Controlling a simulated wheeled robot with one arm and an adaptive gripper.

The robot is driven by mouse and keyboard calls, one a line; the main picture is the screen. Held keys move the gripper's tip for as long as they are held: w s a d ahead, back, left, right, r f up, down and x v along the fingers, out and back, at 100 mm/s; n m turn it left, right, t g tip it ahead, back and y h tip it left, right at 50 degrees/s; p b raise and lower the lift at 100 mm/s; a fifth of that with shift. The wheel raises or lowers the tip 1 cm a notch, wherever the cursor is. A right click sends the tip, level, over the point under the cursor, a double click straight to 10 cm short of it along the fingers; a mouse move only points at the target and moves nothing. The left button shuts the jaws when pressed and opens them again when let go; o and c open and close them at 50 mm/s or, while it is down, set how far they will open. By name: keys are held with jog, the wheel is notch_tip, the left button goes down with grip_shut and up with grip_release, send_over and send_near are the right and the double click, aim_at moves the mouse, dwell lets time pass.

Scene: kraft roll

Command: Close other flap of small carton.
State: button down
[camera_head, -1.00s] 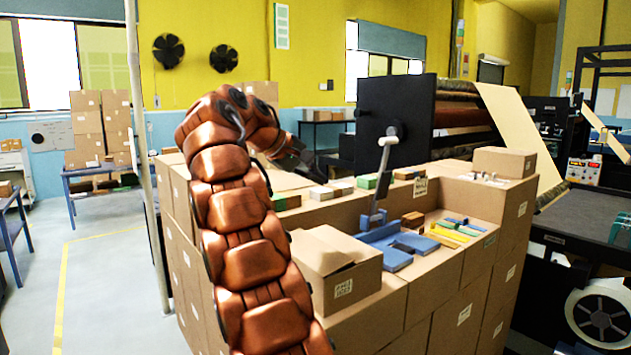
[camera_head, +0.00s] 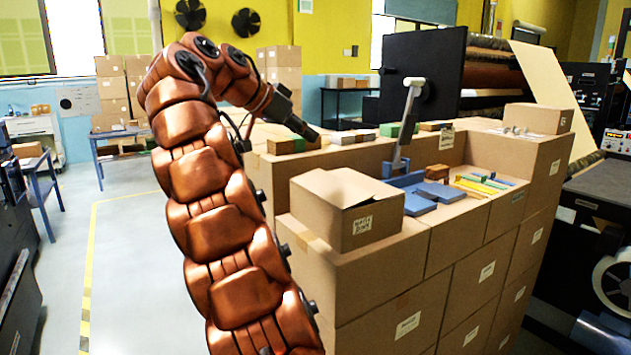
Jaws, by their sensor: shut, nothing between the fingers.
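The small carton (camera_head: 372,228) is a brown box with a white label, standing on the near corner of the stacked boxes. Its top looks mostly covered; a flap (camera_head: 350,187) lies nearly flat, with a narrow dark gap along its right side. How far each flap is closed is hard to tell from this angle. My gripper (camera_head: 313,138) is dark, at the end of my copper arm, behind and above the carton and apart from it. It is shut and empty, pointing down to the right.
Wooden and green blocks (camera_head: 286,146) lie on the ledge behind the carton. A blue stand (camera_head: 400,180) with a grey lever and flat blue pieces (camera_head: 440,192) is right of it. A dark panel (camera_head: 425,85) rises behind. Open floor (camera_head: 130,250) lies to the left.

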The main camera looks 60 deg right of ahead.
aim_at(338, 183)
jog(key=shift+m, duration=0.4)
jog(key=b+x, duration=0.1)
jog(key=x, duration=0.1)
jog(key=b+x, duration=0.2)
jog(key=x, duration=0.1)
jog(key=shift+a+f, duration=0.1)
jog(key=shift+f, duration=0.35)
jog(key=shift+s+d, duration=0.1)
jog(key=shift+d, duration=0.2)
jog(key=x, duration=0.4)
jog(key=shift+s, duration=0.1)
jog(key=shift+d+f+p, duration=0.1)
jog(key=shift+f+p, duration=0.1)
jog(key=shift+f, duration=0.75)
jog(key=shift+d+f+p, duration=0.15)
jog(key=shift+f+p, duration=0.05)
jog(key=shift+f, duration=0.75)
jog(key=shift+f, duration=0.2)
